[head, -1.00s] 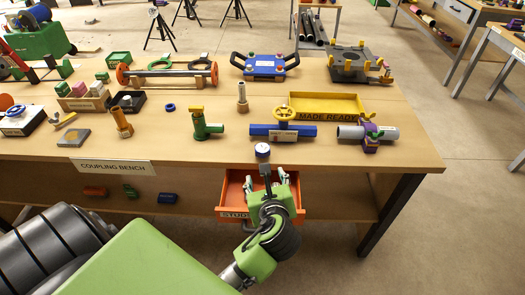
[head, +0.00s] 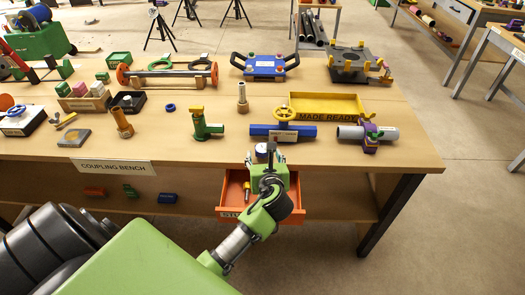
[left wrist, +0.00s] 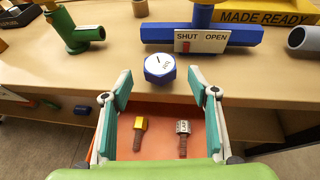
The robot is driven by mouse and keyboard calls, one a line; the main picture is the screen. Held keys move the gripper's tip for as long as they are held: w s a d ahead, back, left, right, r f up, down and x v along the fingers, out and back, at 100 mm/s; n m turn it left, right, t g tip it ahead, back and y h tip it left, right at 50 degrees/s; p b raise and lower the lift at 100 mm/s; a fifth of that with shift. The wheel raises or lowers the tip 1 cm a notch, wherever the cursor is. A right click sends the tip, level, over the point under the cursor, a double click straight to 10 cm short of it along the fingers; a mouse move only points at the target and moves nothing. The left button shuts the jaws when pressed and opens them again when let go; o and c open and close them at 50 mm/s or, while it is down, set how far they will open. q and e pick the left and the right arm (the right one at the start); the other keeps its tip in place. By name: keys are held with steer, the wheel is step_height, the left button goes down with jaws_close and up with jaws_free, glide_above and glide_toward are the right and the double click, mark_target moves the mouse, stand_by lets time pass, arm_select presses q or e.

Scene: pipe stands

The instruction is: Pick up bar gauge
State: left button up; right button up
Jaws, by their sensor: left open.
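The bar gauge has a blue body and a round white face with a dark needle. In the left wrist view the gauge (left wrist: 160,67) stands at the front edge of the bench, just beyond my fingertips and centred between them. In the head view the gauge (head: 261,148) is partly hidden by my left gripper (head: 265,158). In the left wrist view my left gripper (left wrist: 159,82) is open and empty, with a finger on each side and a gap between the tips and the gauge. My right gripper is in neither view.
An open orange drawer (head: 232,211) under the bench holds two bolt-like fittings. A blue pipe with a yellow valve (head: 299,131) lies just behind the gauge. A green fitting (head: 205,125) stands to the left, a grey pipe (head: 350,132) to the right.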

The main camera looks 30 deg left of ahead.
mark_target(263, 153)
arm_select(q)
steer(key=x, duration=0.2)
steer(key=shift+w+a+f, duration=0.2)
steer(key=c, duration=1.2)
steer(key=shift+r, duration=0.1)
